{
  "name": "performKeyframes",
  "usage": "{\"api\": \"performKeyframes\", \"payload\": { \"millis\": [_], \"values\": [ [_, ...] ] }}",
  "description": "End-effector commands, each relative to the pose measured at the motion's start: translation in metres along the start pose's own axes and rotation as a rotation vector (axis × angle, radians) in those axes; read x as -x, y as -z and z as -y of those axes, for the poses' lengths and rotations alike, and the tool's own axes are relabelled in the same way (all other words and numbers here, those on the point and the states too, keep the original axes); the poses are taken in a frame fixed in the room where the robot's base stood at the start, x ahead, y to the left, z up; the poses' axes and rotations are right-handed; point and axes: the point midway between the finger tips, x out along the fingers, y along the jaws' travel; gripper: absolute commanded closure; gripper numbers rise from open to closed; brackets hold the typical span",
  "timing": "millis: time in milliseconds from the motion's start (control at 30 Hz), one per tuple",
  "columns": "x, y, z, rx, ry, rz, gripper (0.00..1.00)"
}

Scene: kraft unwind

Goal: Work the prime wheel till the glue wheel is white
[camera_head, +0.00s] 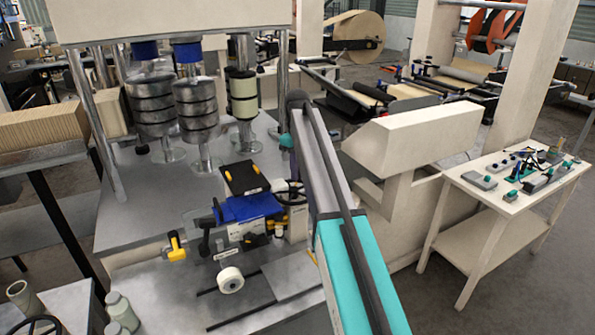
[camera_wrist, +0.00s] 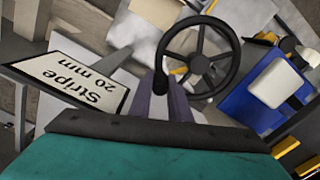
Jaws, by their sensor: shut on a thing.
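A black spoked handwheel (camera_wrist: 197,57), apparently the prime wheel, fills the top middle of the wrist view. My gripper (camera_wrist: 161,88) is shut on the left part of its rim, near a small knob. In the head view the handwheel (camera_head: 291,192) shows beside the blue glue unit (camera_head: 247,207), partly covered by my arm; the gripper's fingertips are hidden there. A small wheel with a dark hub, apparently the glue wheel (camera_head: 230,280), sits low at the front of the unit. Its face looks white to cream.
A sign reading "Stripe 20 mm" (camera_wrist: 75,80) stands close on the left in the wrist view. A yellow-handled clamp (camera_head: 175,247) is left of the unit. Metal rollers (camera_head: 196,105) stand behind. A white tool table (camera_head: 510,190) is at the right.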

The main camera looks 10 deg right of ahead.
Motion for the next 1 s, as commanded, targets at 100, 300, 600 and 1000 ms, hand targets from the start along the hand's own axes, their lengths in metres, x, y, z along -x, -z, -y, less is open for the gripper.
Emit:
{"api": "performKeyframes", "payload": {
  "millis": [100,300,600,1000],
  "values": [
    [0.0008,0.0003,-0.0002,0.005,0.002,-0.004,1.00],
    [0.0006,-0.0006,-0.0008,0.004,0.003,-0.004,1.00],
    [0.0003,-0.0017,-0.0017,0.001,0.003,-0.002,0.64],
    [0.0096,-0.0014,-0.0025,0.000,0.001,-0.002,0.64]
  ]
}}
